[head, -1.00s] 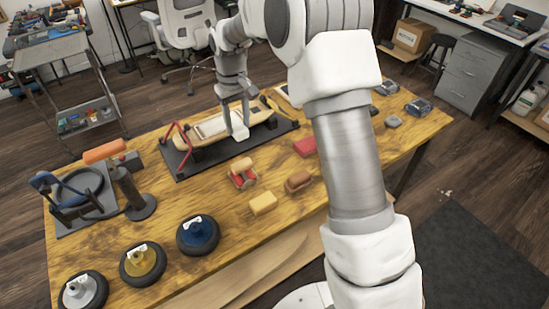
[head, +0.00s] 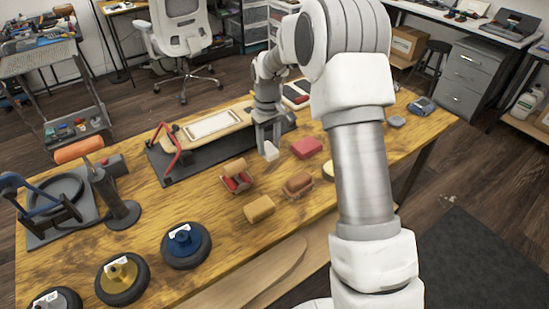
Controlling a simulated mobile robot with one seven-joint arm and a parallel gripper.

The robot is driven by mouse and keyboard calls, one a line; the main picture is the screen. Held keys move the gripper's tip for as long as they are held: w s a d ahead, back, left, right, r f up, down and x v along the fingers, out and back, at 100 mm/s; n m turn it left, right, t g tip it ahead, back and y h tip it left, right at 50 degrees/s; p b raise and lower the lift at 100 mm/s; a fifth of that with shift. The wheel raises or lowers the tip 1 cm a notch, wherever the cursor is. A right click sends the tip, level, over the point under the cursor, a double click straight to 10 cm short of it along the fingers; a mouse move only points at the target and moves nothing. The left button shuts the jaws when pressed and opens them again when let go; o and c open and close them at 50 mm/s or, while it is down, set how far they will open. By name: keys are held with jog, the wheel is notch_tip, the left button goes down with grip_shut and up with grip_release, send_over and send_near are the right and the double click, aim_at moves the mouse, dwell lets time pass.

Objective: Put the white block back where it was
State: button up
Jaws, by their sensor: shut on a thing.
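My gripper (head: 268,133) is shut on the white block (head: 270,152). The block hangs at the fingertips, in front of the black mat's right part, left of the red block (head: 307,147). Whether it touches the table is hard to tell. The wooden board (head: 240,115) with a pale rectangle on it lies over the black mat (head: 160,172), left of my gripper. My arm hides part of the table behind the gripper.
A red holder with a tan roll (head: 237,178), a brown brush-like block (head: 298,184) and a yellow block (head: 259,208) sit in front. Bare wood shows between the yellow block and the mat.

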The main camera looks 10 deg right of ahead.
aim_at(275, 155)
jog(key=shift+d+f, duration=0.5)
jog(key=shift+d, duration=0.3)
jog(key=shift+w+f+b, duration=0.1)
jog(key=shift+f+b, duration=0.4)
jog(key=shift+f, duration=1.5)
jog(key=shift+f, duration=0.1)
jog(key=o, duration=1.2)
